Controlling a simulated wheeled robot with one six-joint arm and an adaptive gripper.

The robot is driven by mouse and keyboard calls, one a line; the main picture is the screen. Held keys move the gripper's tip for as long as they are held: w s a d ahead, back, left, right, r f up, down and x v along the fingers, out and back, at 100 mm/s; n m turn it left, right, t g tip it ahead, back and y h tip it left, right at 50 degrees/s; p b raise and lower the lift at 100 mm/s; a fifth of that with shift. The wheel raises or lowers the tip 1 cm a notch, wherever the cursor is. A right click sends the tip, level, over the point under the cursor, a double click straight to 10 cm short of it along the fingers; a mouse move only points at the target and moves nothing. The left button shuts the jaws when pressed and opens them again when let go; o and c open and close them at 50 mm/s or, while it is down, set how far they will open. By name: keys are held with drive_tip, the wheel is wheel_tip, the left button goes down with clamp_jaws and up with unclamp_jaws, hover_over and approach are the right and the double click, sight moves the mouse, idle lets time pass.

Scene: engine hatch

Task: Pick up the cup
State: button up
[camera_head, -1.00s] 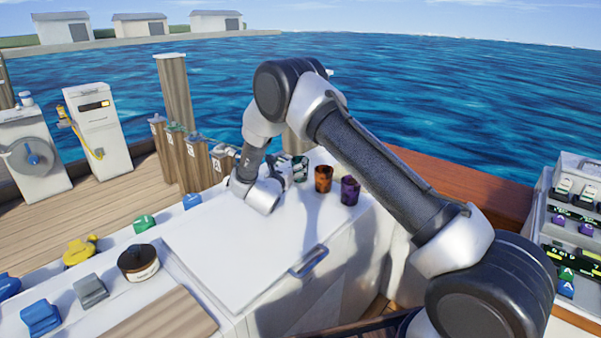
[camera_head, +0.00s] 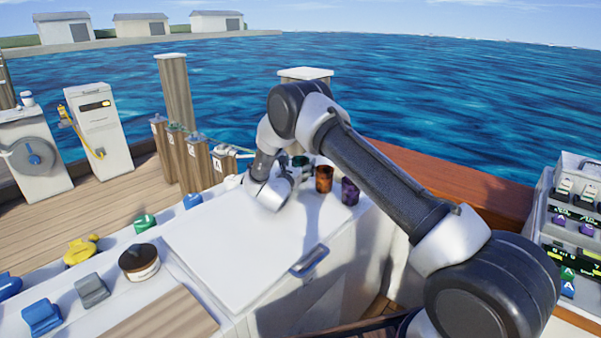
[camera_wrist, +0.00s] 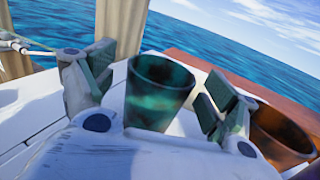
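A dark green cup (camera_wrist: 158,92) stands in the wrist view between the two fingers of my gripper (camera_wrist: 155,95). The fingers are spread, with a gap visible on each side of the cup. In the head view the green cup (camera_head: 301,163) stands on the white hatch top, partly hidden by my gripper (camera_head: 288,172). An orange-brown cup (camera_head: 324,179) stands just right of it and also shows at the right in the wrist view (camera_wrist: 279,136). A purple cup (camera_head: 350,191) stands further right in the head view.
The white hatch lid (camera_head: 235,245) has a handle (camera_head: 309,261) and is mostly clear. A wooden rail (camera_head: 470,190) runs behind, and wooden posts (camera_head: 196,158) stand beyond the left edge.

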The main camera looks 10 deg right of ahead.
drive_tip(key=c, duration=1)
